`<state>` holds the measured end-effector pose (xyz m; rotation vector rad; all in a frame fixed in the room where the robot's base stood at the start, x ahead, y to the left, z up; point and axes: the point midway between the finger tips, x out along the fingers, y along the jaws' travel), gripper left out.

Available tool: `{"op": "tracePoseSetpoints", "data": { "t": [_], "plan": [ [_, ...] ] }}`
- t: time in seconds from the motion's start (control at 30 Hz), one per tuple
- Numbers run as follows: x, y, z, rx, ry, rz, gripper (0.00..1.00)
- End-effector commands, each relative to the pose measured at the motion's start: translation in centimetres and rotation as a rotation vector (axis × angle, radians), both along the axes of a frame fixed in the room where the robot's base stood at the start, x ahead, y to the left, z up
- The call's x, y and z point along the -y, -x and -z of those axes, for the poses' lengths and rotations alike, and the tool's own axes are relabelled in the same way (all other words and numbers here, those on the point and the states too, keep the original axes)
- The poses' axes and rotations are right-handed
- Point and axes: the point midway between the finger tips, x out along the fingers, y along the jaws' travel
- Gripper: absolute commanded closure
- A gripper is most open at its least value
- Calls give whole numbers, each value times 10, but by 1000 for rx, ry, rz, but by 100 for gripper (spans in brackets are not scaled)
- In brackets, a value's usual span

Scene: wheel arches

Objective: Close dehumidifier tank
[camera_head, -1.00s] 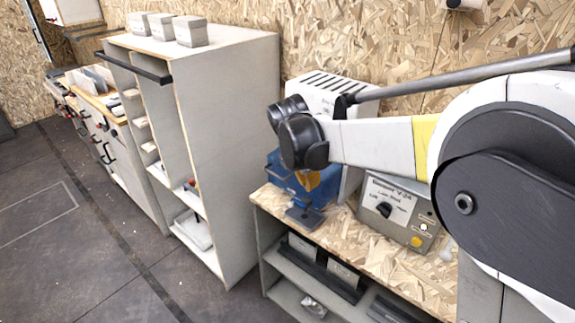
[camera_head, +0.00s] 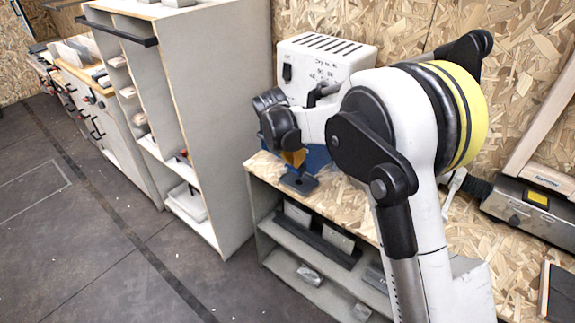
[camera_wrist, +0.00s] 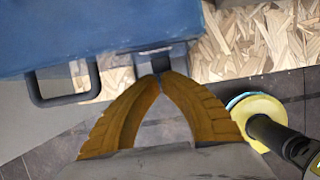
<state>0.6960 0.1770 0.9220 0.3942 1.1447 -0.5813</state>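The dehumidifier (camera_head: 338,66) is a white box with a slotted top, standing on the bench against the wall. Its blue tank (camera_head: 317,157) shows low at its front, partly hidden behind my gripper and arm. In the wrist view the tank (camera_wrist: 90,32) fills the upper left, with a black loop handle (camera_wrist: 62,98) and a dark block at its lower edge. My gripper (camera_head: 293,160) is in front of the tank. In the wrist view its orange-brown fingers (camera_wrist: 160,76) meet at the tips, beside that dark block; nothing shows between them. I cannot tell whether they touch it or how far out the tank is.
A chipboard bench (camera_head: 265,167) carries the dehumidifier, with a dark flat piece (camera_head: 300,183) at its front edge. A tall grey shelf unit (camera_head: 225,120) stands to the left. A grey device (camera_head: 525,205) sits at right. The floor in front is clear.

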Motion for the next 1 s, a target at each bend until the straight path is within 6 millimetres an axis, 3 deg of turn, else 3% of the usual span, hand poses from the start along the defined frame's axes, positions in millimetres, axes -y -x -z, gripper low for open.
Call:
{"op": "tracePoseSetpoints", "data": {
  "t": [0.2,0.57,1.0],
  "plan": [
    [9,-12,0,0,0,-1,100],
    [11,-14,-1,0,0,0,100],
    [55,-70,-2,1,1,0,100]
  ]
}}
